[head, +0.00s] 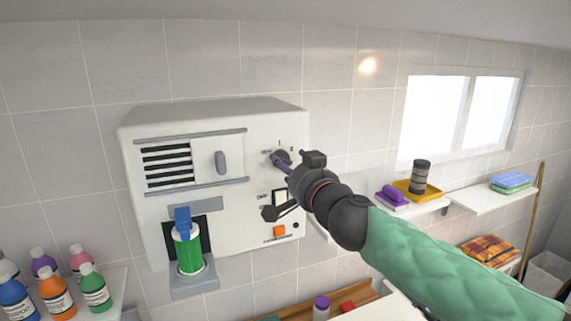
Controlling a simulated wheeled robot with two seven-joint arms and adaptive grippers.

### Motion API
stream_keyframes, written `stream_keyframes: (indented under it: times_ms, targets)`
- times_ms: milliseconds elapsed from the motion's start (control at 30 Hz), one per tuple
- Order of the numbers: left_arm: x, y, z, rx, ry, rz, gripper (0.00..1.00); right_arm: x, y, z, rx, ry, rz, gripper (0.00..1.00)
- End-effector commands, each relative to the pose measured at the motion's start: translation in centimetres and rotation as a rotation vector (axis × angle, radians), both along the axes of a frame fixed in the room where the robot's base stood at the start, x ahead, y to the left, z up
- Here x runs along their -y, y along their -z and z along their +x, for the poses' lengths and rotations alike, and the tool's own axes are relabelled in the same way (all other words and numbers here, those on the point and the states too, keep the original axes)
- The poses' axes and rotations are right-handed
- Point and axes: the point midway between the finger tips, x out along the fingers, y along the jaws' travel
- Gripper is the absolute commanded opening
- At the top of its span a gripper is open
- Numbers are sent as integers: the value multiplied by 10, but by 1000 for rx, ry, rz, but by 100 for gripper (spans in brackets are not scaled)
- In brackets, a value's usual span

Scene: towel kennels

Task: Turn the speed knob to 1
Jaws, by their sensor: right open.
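A white machine (222,130) hangs on the tiled wall. The speed knob (280,156), small and dark, is at its upper right, under small printed marks with a 1 above it. Its pointer direction is too small to tell. My right gripper (275,187) is in front of the panel with its fingers spread, one up by the knob and the other lower left near the switch. The upper finger overlaps the knob's lower edge; I cannot tell whether they touch. My left gripper is out of view.
The panel also has a grey handle (221,162), a rocker switch (279,197) partly behind my gripper, and an orange button (279,231). A green bottle (188,250) sits in the machine's holder. Several bottles stand lower left. Shelves with a yellow tray (431,196) are at right.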

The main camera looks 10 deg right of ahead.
Motion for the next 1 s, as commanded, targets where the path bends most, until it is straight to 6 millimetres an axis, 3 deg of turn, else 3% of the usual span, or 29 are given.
stream_keyframes:
  times_ms: [233, 633, 833, 1000]
  targets:
    - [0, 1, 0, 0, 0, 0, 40, -4, 0, 26, 0, 1, 0, 64]
    - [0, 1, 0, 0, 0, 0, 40, -6, 0, 32, 0, 1, 0, 64]
    - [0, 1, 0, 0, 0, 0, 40, -6, -1, 32, 2, 1, 0, 9]
    - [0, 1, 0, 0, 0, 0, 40, -5, -2, 31, 3, 2, 2, 9]
